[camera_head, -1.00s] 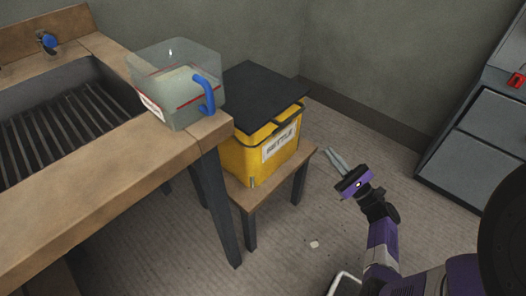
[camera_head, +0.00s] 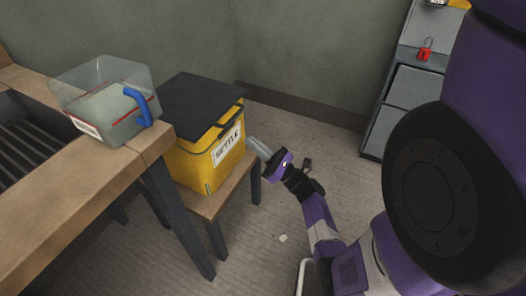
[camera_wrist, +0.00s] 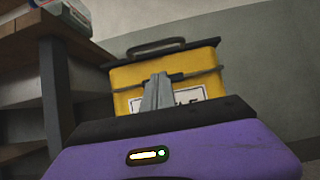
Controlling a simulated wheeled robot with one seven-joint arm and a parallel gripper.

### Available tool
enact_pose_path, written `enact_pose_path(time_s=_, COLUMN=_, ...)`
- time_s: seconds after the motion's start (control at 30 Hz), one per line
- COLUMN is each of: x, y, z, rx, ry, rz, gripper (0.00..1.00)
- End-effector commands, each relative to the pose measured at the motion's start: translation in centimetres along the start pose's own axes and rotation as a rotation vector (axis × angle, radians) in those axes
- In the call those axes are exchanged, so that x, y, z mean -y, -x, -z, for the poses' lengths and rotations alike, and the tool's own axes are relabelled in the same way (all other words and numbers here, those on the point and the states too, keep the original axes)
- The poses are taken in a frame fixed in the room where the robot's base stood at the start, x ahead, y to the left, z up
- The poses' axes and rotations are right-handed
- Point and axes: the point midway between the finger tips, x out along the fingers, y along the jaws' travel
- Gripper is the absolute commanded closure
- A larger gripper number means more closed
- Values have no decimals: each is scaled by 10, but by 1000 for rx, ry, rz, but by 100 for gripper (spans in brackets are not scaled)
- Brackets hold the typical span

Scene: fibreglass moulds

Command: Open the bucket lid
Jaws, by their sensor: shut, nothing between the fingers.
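A yellow bucket (camera_head: 205,166) with a white "SETTLE" label stands on a small wooden stand. Its flat black lid (camera_head: 199,98) lies on top and looks closed, with a dark handle along the front edge. In the wrist view the bucket (camera_wrist: 205,78) is straight ahead, with the lid edge and handle (camera_wrist: 157,45) above the fingers. My gripper (camera_head: 255,146) is shut and empty, just right of the bucket's label side. In the wrist view my fingers (camera_wrist: 157,92) overlap the label; I cannot tell whether they touch the bucket.
A clear container (camera_head: 105,115) with a blue handle stands on the wooden bench (camera_head: 100,185) left of the bucket. The small stand (camera_head: 215,200) has legs below the bucket. A grey cabinet (camera_head: 395,105) with a red padlock (camera_head: 425,52) is at the right. Floor between is mostly clear.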

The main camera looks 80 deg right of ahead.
Motion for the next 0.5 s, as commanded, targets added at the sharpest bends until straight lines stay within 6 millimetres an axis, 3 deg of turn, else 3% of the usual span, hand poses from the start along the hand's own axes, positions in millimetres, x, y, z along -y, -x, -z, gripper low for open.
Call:
enact_pose_path(time_s=0.13, x=0, y=-29, z=0, rx=1, ry=1, rz=-2, gripper=100)
enact_pose_path(time_s=0.2, x=0, y=-38, z=-10, rx=1, ry=4, rz=0, gripper=100)
enact_pose_path(time_s=0.5, x=0, y=-56, z=-27, rx=-1, ry=1, rz=0, gripper=100)
